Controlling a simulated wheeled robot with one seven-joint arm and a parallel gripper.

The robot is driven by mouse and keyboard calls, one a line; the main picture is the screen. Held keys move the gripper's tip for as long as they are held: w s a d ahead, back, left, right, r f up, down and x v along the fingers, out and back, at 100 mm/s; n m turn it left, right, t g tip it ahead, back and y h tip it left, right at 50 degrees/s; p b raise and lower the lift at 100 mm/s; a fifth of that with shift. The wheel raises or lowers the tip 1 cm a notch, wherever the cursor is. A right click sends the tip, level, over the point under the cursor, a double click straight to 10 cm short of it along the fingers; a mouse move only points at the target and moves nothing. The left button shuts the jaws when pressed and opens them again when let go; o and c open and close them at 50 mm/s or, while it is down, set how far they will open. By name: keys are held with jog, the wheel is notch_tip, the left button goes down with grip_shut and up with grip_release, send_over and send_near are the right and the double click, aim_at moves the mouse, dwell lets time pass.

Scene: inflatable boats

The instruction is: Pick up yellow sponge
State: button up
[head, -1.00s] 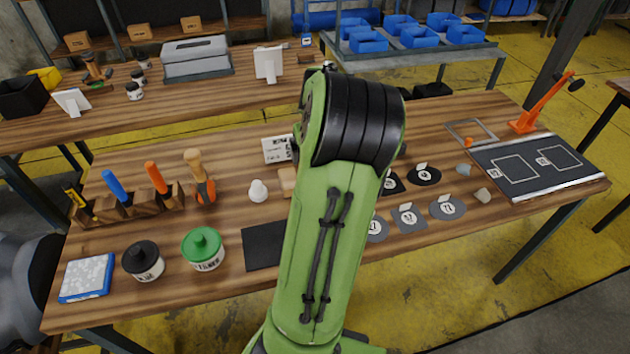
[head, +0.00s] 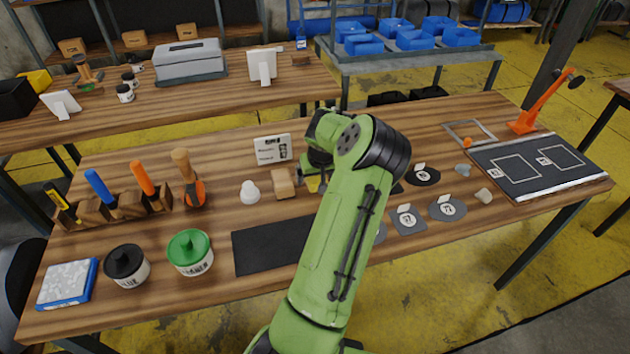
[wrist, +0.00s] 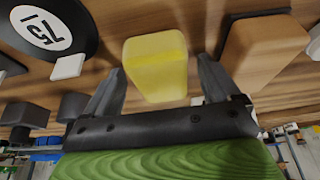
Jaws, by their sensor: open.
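The yellow sponge (wrist: 158,65) is a small block on the wooden table, in the middle of the wrist view. My gripper (wrist: 162,80) is open, one dark finger to the left of the sponge and one to its right. The fingers appear apart from the sponge, with nothing held. In the head view a bit of the sponge (head: 313,184) shows beside my gripper; my arm hides the rest. A tan block (head: 283,184) stands just left of it, and also shows at the right of the wrist view (wrist: 262,50).
A white knob-shaped piece (head: 250,192) and a sign card (head: 271,149) stand near the tan block. A black mat (head: 270,248) lies in front. Round dark patches with number labels (head: 448,208) lie to the right. A black round patch (wrist: 45,32) is left in the wrist view.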

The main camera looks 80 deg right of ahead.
jog(key=shift+c, duration=0.4)
jog(key=c, duration=1)
jog(key=shift+o, duration=0.2)
notch_tip(320, 180, up, 10)
jog(key=p, duration=0.2)
jog(key=shift+p, duration=0.4)
